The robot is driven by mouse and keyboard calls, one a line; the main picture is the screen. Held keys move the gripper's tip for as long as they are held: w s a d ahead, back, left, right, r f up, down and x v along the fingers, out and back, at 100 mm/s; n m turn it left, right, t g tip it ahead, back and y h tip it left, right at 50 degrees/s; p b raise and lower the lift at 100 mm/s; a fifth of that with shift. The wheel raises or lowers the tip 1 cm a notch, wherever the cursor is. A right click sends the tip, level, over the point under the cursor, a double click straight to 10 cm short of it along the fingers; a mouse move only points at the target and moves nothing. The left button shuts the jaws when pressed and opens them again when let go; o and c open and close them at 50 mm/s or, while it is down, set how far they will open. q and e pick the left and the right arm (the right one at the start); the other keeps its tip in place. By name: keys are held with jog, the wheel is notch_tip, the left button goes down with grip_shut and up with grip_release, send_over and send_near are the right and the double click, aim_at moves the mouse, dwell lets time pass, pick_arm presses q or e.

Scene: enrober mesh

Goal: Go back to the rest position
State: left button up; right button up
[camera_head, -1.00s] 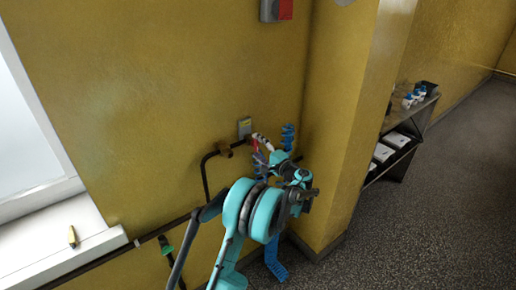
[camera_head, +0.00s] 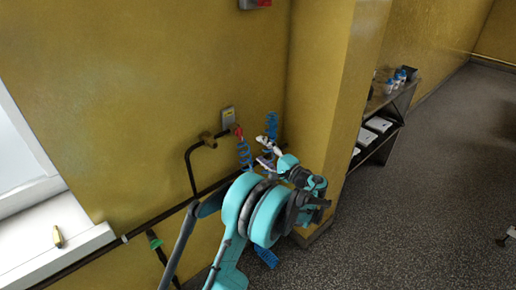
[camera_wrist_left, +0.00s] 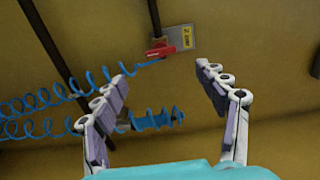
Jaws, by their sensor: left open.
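My left gripper (camera_head: 266,152) is open and empty, to the right of a wall outlet with a red handle (camera_head: 238,131). In the left wrist view its two fingers (camera_wrist_left: 161,76) stand wide apart. The red handle (camera_wrist_left: 160,49) shows beyond the fingertips, with no finger touching it. The turquoise left arm reaches in from the bottom of the head view. My right gripper is not in view.
Blue coiled hoses (camera_head: 271,125) hang close to the gripper; one (camera_wrist_left: 152,121) shows behind the fingers in the wrist view. A dark pipe (camera_head: 188,165) runs on the yellow wall. A shelf (camera_head: 384,125) stands behind the pillar (camera_head: 330,110).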

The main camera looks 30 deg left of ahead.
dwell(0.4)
pick_arm(q)
jog(key=s+d+n+h, duration=0.15)
jog(key=s+h, duration=0.25)
jog(key=s, duration=0.4)
jog(key=s+d+h, duration=0.3)
jog(key=s+h, duration=0.1)
jog(key=s, duration=0.4)
jog(key=s+d+n+h, duration=0.1)
jog(key=s+d+h, duration=0.1)
jog(key=s+h, duration=0.35)
jog(key=s+d+f+n+h, duration=0.2)
jog(key=s+d+f+h, duration=0.1)
jog(key=s+d, duration=0.5)
jog(key=s, duration=0.3)
jog(key=shift+s+d+f, duration=0.25)
jog(key=shift+s+d, duration=0.1)
jog(key=shift+d, duration=0.05)
